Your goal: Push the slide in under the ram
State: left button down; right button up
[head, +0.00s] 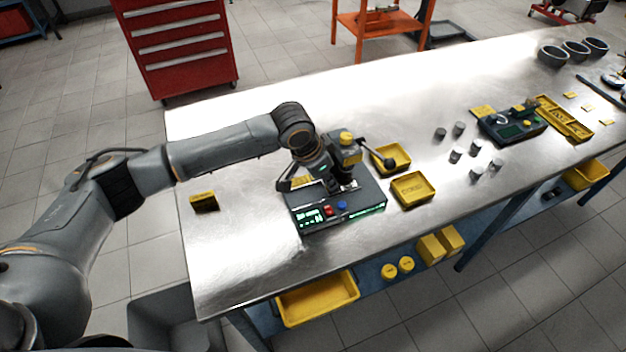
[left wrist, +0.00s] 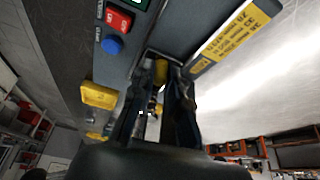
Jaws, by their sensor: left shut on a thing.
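The press (head: 335,207) is a dark grey box on the metal bench, with a lit green display, a red button and a blue button on its front. Its ram column (head: 347,150) with a yellow top rises behind my left gripper (head: 322,176), and a lever with a black ball reaches right. In the left wrist view my left gripper (left wrist: 160,85) is shut on a small yellow part at the press, which I take to be the slide (left wrist: 161,70). The fingers hide most of it. How far the slide sits under the ram cannot be told. My right gripper is not in view.
Two yellow trays (head: 412,189) stand just right of the press. Several metal cylinders (head: 456,155) and a second device (head: 512,124) are farther right. The bench left of the press is mostly clear.

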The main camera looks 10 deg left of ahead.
pick_arm(q)
jog(key=shift+w+d, duration=0.1)
jog(key=shift+r, duration=0.1)
jog(key=c, duration=1.6)
grip_release()
jog(key=shift+c, duration=0.2)
jog(key=o, duration=0.3)
jog(key=shift+d, duration=0.1)
jog(key=shift+w, duration=0.15)
jog(key=shift+s+a+r, duration=0.2)
jog(key=shift+r, duration=0.15)
jog(key=v, duration=1.1)
